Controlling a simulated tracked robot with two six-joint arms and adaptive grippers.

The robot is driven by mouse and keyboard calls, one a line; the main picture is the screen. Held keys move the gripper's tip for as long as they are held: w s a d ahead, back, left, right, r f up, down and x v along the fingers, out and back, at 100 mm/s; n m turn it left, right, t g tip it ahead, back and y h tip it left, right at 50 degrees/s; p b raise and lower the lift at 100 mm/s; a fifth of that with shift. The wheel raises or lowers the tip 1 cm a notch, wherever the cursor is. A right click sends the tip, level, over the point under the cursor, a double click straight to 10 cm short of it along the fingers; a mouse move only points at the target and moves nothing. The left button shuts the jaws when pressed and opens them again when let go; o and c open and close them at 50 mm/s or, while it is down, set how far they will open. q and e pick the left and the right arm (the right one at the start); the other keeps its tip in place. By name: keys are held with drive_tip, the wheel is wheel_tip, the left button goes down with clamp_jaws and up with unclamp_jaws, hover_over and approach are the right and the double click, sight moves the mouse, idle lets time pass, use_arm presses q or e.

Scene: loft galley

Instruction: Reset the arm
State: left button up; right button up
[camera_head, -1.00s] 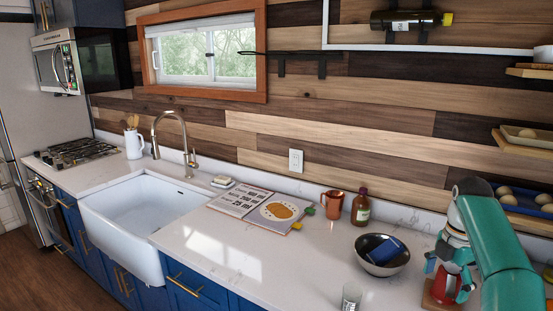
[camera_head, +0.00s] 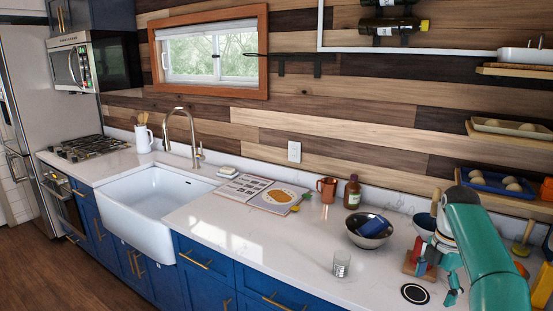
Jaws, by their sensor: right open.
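My right arm, teal, comes in at the right, with its gripper (camera_head: 432,272) pointing down over the right part of the counter. The gripper is open, and I see nothing held between its fingers. A red object on a wooden base (camera_head: 421,266) stands close behind the fingers, partly hidden by them; I cannot tell whether they touch. My left gripper is not in view.
On the white counter (camera_head: 290,255) stand a grey bowl with a blue item (camera_head: 368,238), a clear glass (camera_head: 341,265), a brown bottle (camera_head: 352,192), a copper mug (camera_head: 327,188) and an open book (camera_head: 272,197). A sink (camera_head: 150,215) is left. The front middle counter is clear.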

drive_tip(key=s+a+f+m+y, duration=0.1)
drive_tip(key=a+f+m, duration=0.45)
drive_tip(key=f, duration=0.75)
drive_tip(key=s+a+f+m+y, duration=0.1)
drive_tip(key=a+f+m, duration=0.2)
drive_tip(key=a+f, duration=0.8)
drive_tip(key=s+a+f+m+y+b, duration=0.15)
drive_tip(key=s+a+f+m, duration=0.35)
drive_tip(key=s+f, duration=0.6)
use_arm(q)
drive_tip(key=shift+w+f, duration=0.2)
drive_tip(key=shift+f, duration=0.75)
use_arm(e)
drive_tip(key=s+a+f+m, duration=0.1)
drive_tip(key=s+a+m, duration=0.2)
drive_tip(key=s+m, duration=0.6)
drive_tip(key=s, duration=0.7)
drive_tip(key=shift+s+a+m, duration=0.2)
drive_tip(key=shift+s+m, duration=0.15)
